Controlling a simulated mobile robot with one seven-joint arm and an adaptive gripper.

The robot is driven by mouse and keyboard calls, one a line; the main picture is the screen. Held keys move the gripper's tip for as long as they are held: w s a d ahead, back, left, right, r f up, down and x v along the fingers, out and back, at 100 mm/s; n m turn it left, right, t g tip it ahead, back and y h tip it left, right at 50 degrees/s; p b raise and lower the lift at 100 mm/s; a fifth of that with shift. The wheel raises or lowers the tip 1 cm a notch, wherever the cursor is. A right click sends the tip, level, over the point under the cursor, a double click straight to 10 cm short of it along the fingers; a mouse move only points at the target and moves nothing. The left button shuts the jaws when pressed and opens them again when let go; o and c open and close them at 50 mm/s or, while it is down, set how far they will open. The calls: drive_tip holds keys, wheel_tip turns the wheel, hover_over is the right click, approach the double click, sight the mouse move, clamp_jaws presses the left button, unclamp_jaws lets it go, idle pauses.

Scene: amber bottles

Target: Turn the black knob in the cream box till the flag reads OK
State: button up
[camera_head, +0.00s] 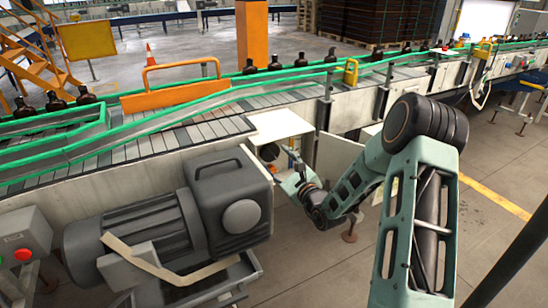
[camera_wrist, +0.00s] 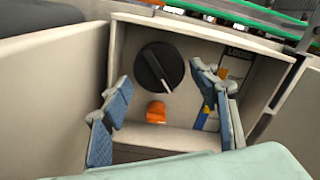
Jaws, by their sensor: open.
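The cream box (camera_wrist: 140,142) is open at the front in the wrist view; its pale top (camera_head: 280,124) shows in the head view beside the conveyor. The round black knob (camera_wrist: 158,68) sits on its back wall, a pale pointer line slanting to lower right. The knob also shows in the head view (camera_head: 269,152). A dark-lettered label (camera_wrist: 238,53), perhaps reading "LOOSE", is at upper right, partly hidden by a finger. I cannot make out an OK. My gripper (camera_wrist: 161,75) is open, its fingers at either side of the knob, apart from it; it also shows in the head view (camera_head: 288,168).
An orange piece (camera_wrist: 156,112) sits below the knob. An open door panel (camera_wrist: 55,82) stands left of the box. A large grey motor (camera_head: 150,235) is left of my arm.

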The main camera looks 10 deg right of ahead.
drive_tip(key=shift+x, duration=0.9)
drive_tip(key=shift+c, duration=0.3)
drive_tip(key=c, duration=0.8)
